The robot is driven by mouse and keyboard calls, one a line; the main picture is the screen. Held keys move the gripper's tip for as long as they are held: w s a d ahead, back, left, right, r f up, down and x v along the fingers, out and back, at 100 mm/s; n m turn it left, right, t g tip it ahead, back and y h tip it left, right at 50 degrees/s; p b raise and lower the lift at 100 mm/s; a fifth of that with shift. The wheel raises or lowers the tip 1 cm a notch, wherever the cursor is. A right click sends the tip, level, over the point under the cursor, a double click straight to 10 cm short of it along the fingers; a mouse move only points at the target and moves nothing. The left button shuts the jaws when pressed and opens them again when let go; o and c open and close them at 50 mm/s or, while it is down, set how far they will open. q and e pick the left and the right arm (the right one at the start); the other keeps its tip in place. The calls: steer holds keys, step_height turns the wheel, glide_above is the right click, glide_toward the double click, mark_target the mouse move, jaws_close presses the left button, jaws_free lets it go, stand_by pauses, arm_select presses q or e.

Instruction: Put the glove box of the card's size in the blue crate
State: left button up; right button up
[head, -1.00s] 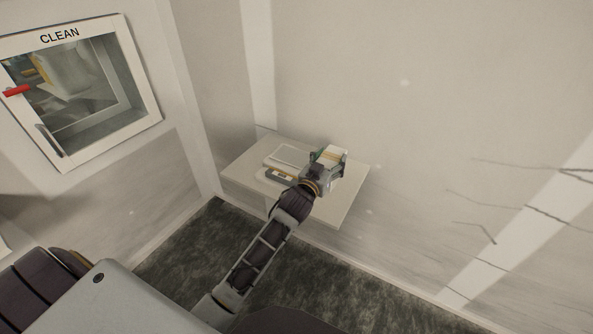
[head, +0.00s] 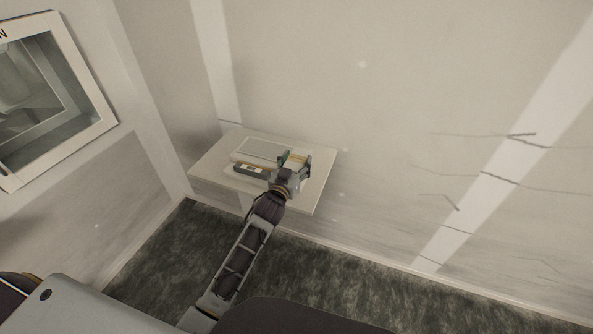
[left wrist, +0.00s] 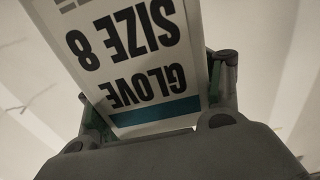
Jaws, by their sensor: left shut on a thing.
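A white glove box (left wrist: 125,45) fills much of the left wrist view. Its print, upside down there, reads "GLOVE" and "SIZE 8", with a teal band along one edge. My left gripper (head: 294,163) is shut on this box, with a finger on either side of it. In the head view the gripper and box are over the right part of a pale wall shelf (head: 213,168). Whether the box touches the shelf cannot be told. The size card, the blue crate and my right gripper are not in view.
A glazed hatch (head: 95,88) is in the wall at the left. The dark floor (head: 145,250) in front of the shelf looks clear.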

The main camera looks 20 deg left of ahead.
arm_select(q)
steer(key=shift+f, duration=1.85)
steer(key=shift+f, duration=0.15)
steer(key=o, duration=1.2)
steer(key=shift+o, duration=0.6)
steer(key=shift+s, duration=0.1)
